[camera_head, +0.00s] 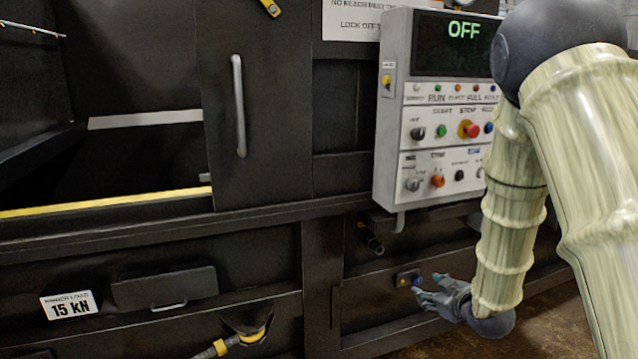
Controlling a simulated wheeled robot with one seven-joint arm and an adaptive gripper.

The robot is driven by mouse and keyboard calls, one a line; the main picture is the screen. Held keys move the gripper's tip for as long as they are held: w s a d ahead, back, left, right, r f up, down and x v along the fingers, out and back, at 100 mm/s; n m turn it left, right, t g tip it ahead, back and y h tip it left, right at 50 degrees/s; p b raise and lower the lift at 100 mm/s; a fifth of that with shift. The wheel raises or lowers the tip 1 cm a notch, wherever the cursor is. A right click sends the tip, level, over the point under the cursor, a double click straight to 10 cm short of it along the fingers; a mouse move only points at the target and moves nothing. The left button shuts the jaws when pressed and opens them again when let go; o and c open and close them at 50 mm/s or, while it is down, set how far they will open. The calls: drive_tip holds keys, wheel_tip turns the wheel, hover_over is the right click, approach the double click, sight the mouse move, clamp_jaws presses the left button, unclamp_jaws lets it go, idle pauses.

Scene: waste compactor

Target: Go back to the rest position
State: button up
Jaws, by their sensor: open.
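My gripper (430,291) is at the lower right of the head view, at the end of my pale, ribbed arm, which hangs down from the right. Its fingers are apart, point left and hold nothing that I can see. It is low in front of the dark compactor body (270,245), close to a small blue button (416,281). I cannot tell whether a fingertip touches that button. The grey control panel (392,150) is above my gripper, its display (455,45) reading OFF in green. My arm hides the panel's right part.
A sliding door (255,120) with a vertical handle (239,105) stands left of the panel, beside an opening with a yellow edge (100,204). Below are a 15 KN label (69,305), a drawer-like flap (165,288) and a yellow-banded hose (235,343). Brown floor (540,325) shows at lower right.

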drive_tip(key=s+a+f+m+g+h, duration=0.1)
drive_tip(key=s+f+m+g, duration=0.15)
drive_tip(key=s+f, duration=0.8)
drive_tip(key=s+a+f+m+g+h, duration=0.1)
drive_tip(key=s+a+f+g, duration=0.15)
drive_tip(key=s+f, duration=0.85)
drive_tip(key=s+a+f+m+g, duration=0.1)
drive_tip(key=s+f+g, duration=0.1)
drive_tip(key=s+f, duration=0.3)
drive_tip(key=s+f+m+g, duration=0.1)
drive_tip(key=s+f+g, duration=0.2)
drive_tip(key=s, duration=0.9)
drive_tip(key=s+a+f+m+g, duration=0.1)
drive_tip(key=s+f+g, duration=0.1)
drive_tip(key=s+f, duration=0.5)
drive_tip(key=shift+s+a, duration=0.35)
drive_tip(key=shift+s, duration=0.4)
drive_tip(key=shift+m, duration=0.25)
drive_tip(key=shift+c, duration=0.3)
